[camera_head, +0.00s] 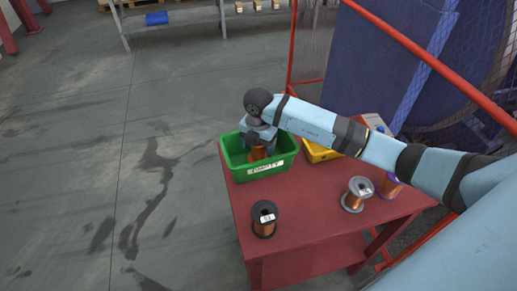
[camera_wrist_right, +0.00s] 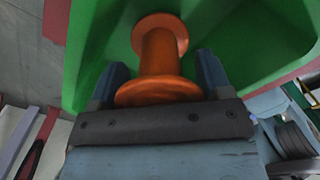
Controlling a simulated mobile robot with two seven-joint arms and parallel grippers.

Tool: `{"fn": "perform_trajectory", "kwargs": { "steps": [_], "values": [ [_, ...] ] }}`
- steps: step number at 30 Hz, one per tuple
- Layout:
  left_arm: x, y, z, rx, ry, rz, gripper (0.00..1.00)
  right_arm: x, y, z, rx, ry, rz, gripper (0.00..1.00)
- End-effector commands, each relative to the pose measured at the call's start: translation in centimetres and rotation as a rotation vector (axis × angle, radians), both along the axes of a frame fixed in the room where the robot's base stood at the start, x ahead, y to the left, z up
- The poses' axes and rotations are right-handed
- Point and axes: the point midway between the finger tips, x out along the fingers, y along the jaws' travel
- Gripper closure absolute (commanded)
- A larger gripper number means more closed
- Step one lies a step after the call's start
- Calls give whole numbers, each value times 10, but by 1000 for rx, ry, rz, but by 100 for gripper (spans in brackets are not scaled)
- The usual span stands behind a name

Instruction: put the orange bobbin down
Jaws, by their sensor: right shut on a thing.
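The orange bobbin (camera_head: 258,153) is in the jaws of my right gripper (camera_head: 259,143), within the rim of the green bin (camera_head: 268,173). In the right wrist view the orange bobbin (camera_wrist_right: 161,55) sits between the two fingers, with green bin walls (camera_wrist_right: 255,35) around it. My right gripper is shut on it. I cannot tell whether the bobbin touches the bin floor. The bin has a white label on its front and stands at the left back corner of the red table (camera_head: 310,235). My left gripper is not in view.
A yellow bin (camera_head: 317,153) stands right of the green one, partly behind my arm. A black-flanged copper spool (camera_head: 264,219), a silver-flanged spool (camera_head: 357,194) and a purple-flanged spool (camera_head: 391,186) stand on the table. A red rail (camera_head: 425,55) and blue machine (camera_head: 375,60) are behind.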

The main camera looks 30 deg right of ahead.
Motion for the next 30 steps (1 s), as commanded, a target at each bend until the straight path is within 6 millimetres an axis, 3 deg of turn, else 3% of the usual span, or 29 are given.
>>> {"fn": "perform_trajectory", "kwargs": {
  "steps": [4, 15, 16, 19, 30],
  "values": [
    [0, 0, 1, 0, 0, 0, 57, 0, 0, -20, 0, 2, 0, 52],
    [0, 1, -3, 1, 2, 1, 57, 0, 0, -25, -1, 1, 1, 52],
    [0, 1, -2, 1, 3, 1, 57, 0, 0, -24, -1, 1, 1, 24],
    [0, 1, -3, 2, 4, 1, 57, 0, 0, -24, -1, 1, 1, 3],
    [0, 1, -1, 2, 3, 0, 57, 0, 0, -17, 0, -1, 1, 3]
  ]
}}
